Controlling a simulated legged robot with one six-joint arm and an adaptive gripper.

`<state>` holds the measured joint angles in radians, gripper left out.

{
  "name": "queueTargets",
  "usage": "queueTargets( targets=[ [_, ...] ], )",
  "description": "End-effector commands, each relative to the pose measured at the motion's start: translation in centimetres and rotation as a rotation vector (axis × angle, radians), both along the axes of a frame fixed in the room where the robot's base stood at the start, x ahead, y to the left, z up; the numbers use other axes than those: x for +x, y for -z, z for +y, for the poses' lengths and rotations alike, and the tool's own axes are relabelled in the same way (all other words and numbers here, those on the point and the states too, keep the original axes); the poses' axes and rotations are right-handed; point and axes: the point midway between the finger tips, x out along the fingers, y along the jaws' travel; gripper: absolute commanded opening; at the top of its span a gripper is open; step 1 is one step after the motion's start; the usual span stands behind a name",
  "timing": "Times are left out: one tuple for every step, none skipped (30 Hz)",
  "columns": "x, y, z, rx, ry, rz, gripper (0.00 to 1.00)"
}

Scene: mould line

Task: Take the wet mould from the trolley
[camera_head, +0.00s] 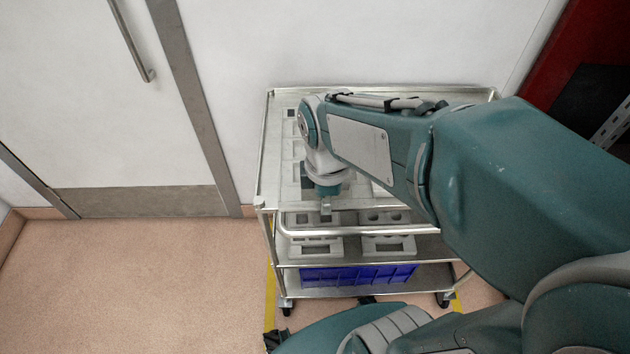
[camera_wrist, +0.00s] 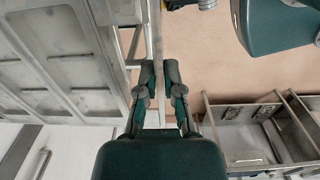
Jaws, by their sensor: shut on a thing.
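The trolley (camera_head: 262,170) stands against the wall in the head view. A pale grey mould (camera_head: 297,148) with rectangular recesses lies on its top shelf, partly hidden by my arm. A grey panel with recesses (camera_wrist: 72,60) fills the upper left of the wrist view. My gripper (camera_head: 326,208) points down at the front edge of the top shelf. In the wrist view its fingers (camera_wrist: 159,75) are closed around a thin pale bar or edge (camera_wrist: 156,25). I cannot tell whether this belongs to a mould or to the trolley. Wetness cannot be made out.
More grey moulds (camera_head: 388,244) lie on the middle shelf, and a blue crate (camera_head: 358,275) sits on the bottom one. The trolley's front handle rail (camera_head: 345,231) runs close by my gripper. A closed door (camera_head: 110,100) is at left, with clear floor (camera_head: 150,285) before it.

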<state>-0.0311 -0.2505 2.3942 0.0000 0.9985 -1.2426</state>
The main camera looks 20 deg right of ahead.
Motion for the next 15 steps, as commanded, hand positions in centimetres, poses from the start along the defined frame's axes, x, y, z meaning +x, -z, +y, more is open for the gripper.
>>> queueTargets(
  targets=[
    [-0.8,-0.5,0.1,0.000,-0.002,-0.007,0.00],
    [-1.2,-0.7,0.1,0.000,-0.002,-0.005,0.00],
    [-1.7,-0.9,0.2,0.000,-0.002,-0.006,0.00],
    [-2.0,-1.0,0.2,0.000,-0.002,-0.006,0.00],
    [-2.4,-1.2,0.2,0.000,-0.002,-0.005,0.00],
    [-2.7,-1.3,0.2,0.000,-0.002,-0.004,0.00],
    [-2.9,-1.4,0.3,-0.001,-0.001,-0.005,0.00],
    [-3.1,-1.5,0.3,-0.001,-0.001,-0.005,0.00],
    [-3.3,-1.6,0.3,0.000,-0.001,-0.003,0.00],
    [-3.5,-1.7,0.3,0.000,-0.001,-0.003,0.00],
    [-3.6,-1.8,0.3,0.000,-0.001,-0.003,0.00],
    [-3.6,-2.0,0.3,0.000,0.000,-0.004,0.00],
    [-3.7,-2.2,0.3,0.000,0.000,-0.005,0.00],
    [-3.7,-2.4,0.3,-0.001,0.000,-0.005,0.00],
    [-3.7,-2.7,0.3,0.000,0.000,-0.004,0.00]
  ],
)
